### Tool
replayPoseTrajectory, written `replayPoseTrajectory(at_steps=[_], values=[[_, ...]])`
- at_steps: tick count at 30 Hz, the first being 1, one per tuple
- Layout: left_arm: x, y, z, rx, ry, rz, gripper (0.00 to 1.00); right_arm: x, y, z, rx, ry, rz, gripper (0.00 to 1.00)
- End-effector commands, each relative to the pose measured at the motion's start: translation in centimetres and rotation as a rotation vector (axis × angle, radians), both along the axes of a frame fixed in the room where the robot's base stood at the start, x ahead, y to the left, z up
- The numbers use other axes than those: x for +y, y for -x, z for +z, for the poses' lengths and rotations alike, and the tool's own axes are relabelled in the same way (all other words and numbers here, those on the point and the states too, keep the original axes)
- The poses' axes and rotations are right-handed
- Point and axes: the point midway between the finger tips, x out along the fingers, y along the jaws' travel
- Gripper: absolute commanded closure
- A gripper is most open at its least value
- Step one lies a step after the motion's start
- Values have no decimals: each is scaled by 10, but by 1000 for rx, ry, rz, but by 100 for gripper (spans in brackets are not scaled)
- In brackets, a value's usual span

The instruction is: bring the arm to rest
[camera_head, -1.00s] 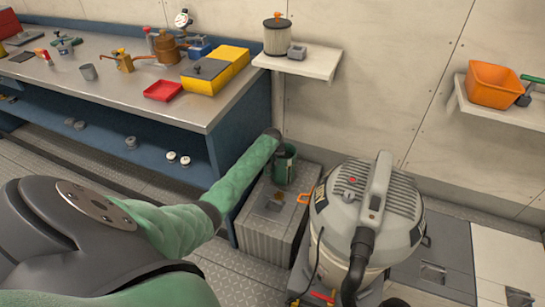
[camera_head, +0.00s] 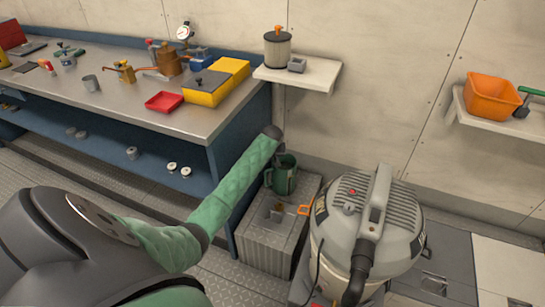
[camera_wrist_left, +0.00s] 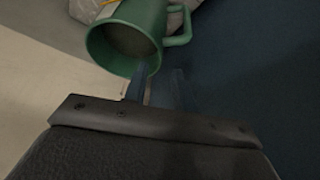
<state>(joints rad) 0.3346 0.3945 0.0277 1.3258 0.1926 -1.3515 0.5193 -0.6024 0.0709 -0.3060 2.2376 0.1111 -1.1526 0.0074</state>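My left arm reaches in from the left in the head view. Its gripper (camera_head: 279,155) points down at a green mug (camera_head: 285,178) on top of a ribbed grey box (camera_head: 268,246). The left wrist view shows the mug (camera_wrist_left: 128,42) with its open mouth toward the camera and its handle on the right. A bluish finger (camera_wrist_left: 140,84) overlaps the mug's near rim. I cannot tell whether it touches the mug, or whether the gripper is open or shut. My right gripper is not in view.
A grey vacuum (camera_head: 365,230) stands just right of the box. A workbench (camera_head: 130,110) with a red tray (camera_head: 164,102) and yellow box (camera_head: 208,88) is at the left. Wall shelves hold a filter (camera_head: 278,50) and an orange bin (camera_head: 490,97).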

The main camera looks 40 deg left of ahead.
Motion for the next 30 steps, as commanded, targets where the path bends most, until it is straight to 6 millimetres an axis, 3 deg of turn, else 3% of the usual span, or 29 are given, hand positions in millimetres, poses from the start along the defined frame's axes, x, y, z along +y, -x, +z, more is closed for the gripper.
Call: replayPoseTrajectory(at_steps=[6, 23, 26, 30], values=[[-3, 4, 12, 0, 0, 0, 73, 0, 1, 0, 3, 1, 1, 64], [-3, 5, 12, 0, 0, -1, 73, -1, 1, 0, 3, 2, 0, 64], [-11, 11, 8, 5, -4, -17, 73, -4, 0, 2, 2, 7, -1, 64], [-44, 39, -6, 22, -19, -88, 73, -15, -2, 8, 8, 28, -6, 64]])
